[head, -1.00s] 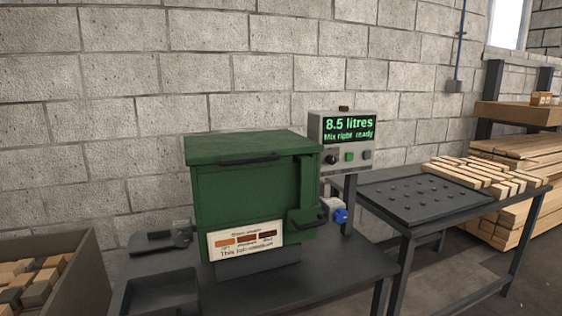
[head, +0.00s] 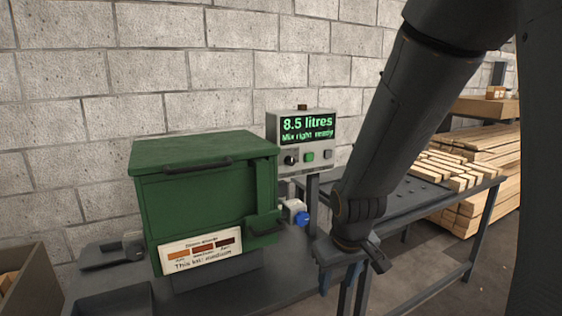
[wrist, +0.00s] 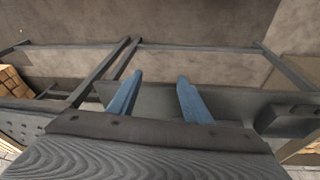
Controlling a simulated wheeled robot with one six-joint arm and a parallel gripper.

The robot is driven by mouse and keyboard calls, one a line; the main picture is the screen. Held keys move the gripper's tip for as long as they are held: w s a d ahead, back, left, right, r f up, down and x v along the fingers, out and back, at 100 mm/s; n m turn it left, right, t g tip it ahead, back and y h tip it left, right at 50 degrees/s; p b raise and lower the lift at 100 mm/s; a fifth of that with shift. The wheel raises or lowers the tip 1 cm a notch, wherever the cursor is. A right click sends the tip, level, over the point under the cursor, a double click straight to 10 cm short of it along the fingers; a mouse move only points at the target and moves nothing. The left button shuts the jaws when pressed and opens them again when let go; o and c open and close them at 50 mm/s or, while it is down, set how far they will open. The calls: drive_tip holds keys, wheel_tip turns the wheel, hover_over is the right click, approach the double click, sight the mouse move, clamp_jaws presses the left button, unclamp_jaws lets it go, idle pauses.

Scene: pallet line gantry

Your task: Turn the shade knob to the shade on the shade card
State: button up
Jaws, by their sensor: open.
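The control box (head: 303,142) stands on a post behind the green cabinet. Its screen reads "8.5 litres" and "Mix right ready". A dark round knob (head: 290,160) sits at the left of its lower panel; its pointer setting is too small to read. The shade card (head: 201,251) is on the cabinet's front, with three brown swatches and the words "This lot: medium". My gripper (head: 341,279) is in front of the bench, below and right of the control box and apart from it. In the wrist view its two blue fingers (wrist: 157,98) are spread and empty.
A green button (head: 309,156) and a grey button (head: 328,154) sit right of the knob. A blue-capped fitting (head: 302,218) is below the box. The green cabinet (head: 205,190) stands close on the left. A table with wooden slats (head: 455,170) is at right.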

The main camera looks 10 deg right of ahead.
drive_tip(key=w+d+r+n+t+p, duration=0.1)
drive_tip(key=w+r+n+t, duration=0.1)
drive_tip(key=w, duration=0.4)
drive_tip(key=w+d+r+n+t+p, duration=0.1)
drive_tip(key=w+t, duration=0.1)
drive_tip(key=w, duration=0.5)
drive_tip(key=n+t+y+p, duration=0.6)
drive_tip(key=n+t, duration=0.4)
approach(292, 162)
drive_tip(key=p+x, duration=0.1)
drive_tip(key=x, duration=0.7)
drive_tip(key=c, duration=1.1)
drive_tip(key=shift+o, duration=0.2)
